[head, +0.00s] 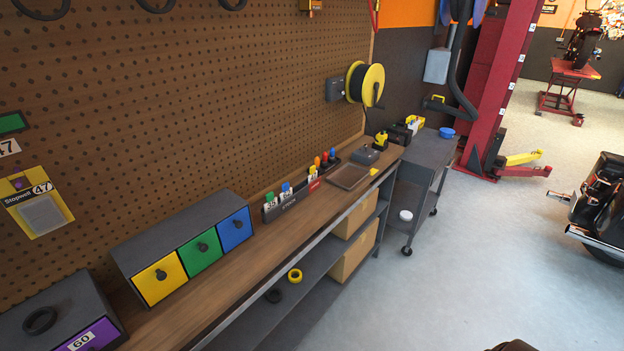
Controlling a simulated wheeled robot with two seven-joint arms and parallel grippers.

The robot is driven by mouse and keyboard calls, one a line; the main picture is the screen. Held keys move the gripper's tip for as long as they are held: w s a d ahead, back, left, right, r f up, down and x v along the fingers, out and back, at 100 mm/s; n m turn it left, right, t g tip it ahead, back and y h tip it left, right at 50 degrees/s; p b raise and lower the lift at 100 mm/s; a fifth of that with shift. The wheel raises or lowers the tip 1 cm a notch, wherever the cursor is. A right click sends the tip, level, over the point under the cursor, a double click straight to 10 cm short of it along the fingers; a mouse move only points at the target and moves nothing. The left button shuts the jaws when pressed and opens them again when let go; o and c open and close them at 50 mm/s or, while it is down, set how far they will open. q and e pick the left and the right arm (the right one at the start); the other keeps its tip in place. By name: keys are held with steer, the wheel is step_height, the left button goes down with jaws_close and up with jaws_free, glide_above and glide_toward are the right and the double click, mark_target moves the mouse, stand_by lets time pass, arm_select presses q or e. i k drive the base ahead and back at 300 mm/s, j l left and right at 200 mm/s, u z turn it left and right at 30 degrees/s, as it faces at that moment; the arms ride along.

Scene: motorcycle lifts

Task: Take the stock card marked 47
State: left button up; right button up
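A dark rack (293,199) stands on the wooden bench and holds several small upright white cards with coloured tops. The nearest card (270,204) seems to read 39. Another card with a blue top (286,192) stands beside it, and one with a yellow top (313,174) is farther along. Their numbers are too small to read surely. The number 47 shows on a yellow Stopwell pack (42,211) hanging on the pegboard, and on a white label (9,147) below a green piece at the left edge. Neither of my grippers is in view.
A drawer unit (183,235) with yellow, green and blue fronts stands on the bench (235,247). A purple-fronted box marked 60 (92,337) is nearer. A brown tray (349,176) lies beyond the rack. A grey cart (425,156) stands past the bench.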

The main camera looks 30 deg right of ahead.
mark_target(313, 170)
steer(key=l, duration=0.4)
steer(key=i+l+z, duration=0.15)
steer(key=l, duration=0.6)
steer(key=i+l+z, duration=0.1)
steer(key=l, duration=0.25)
steer(key=i, duration=0.05)
